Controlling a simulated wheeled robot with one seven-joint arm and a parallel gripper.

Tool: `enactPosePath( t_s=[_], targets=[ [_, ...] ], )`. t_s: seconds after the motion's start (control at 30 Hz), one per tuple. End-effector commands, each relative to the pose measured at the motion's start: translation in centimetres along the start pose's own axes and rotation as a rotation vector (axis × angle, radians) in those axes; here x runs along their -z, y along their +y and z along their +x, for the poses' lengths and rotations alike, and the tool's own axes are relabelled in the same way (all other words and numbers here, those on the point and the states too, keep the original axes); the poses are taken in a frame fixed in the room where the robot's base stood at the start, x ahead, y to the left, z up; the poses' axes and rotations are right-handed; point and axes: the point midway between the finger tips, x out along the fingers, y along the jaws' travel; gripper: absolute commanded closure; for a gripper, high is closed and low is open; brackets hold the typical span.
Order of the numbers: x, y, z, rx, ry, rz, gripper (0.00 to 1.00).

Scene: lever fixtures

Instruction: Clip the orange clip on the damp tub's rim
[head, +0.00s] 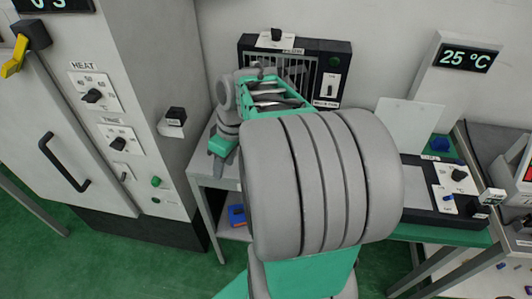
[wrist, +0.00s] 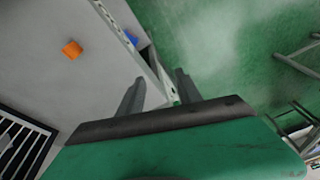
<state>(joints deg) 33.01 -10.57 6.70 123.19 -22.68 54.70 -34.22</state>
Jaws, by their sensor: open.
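A small orange block, which looks like the orange clip (wrist: 72,49), lies on the grey table top in the wrist view. I cannot make it out in the head view. My gripper (wrist: 158,88) has its two fingers apart with nothing held between them. It hangs over the table's edge, to the right of the orange clip in the wrist view and clear of it. In the head view my own arm hides much of the table. I cannot identify the damp tub in either view.
A blue object (head: 237,215) with some orange sits on the shelf under the grey table (head: 201,168). A slotted black unit (head: 334,62) stands at the table's back. A tall cabinet (head: 100,95) with knobs is left. Green floor (wrist: 225,40) lies beyond the edge.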

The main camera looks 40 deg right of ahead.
Motion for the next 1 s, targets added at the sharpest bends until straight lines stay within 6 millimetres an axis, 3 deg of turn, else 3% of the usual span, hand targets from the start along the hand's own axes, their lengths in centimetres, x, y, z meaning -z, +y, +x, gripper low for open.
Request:
enactPosePath(
  t_s=[0.03, 0.2, 0.33, 0.47, 0.87, 1.0],
  targets=[
    [-0.8, 2.9, -0.1, 0.011, 0.016, -0.021, 0.58],
    [-5.1, 11.8, -1.4, 0.026, 0.103, -0.183, 0.58],
    [-8.2, 15.4, -1.9, 0.016, 0.150, -0.274, 0.58],
    [-8.8, 16.0, -1.1, 0.015, 0.163, -0.305, 0.58],
    [-7.2, 15.1, 4.8, 0.015, 0.160, -0.302, 0.58],
    [-7.1, 15.1, 5.5, 0.011, 0.160, -0.302, 0.58]
  ],
)
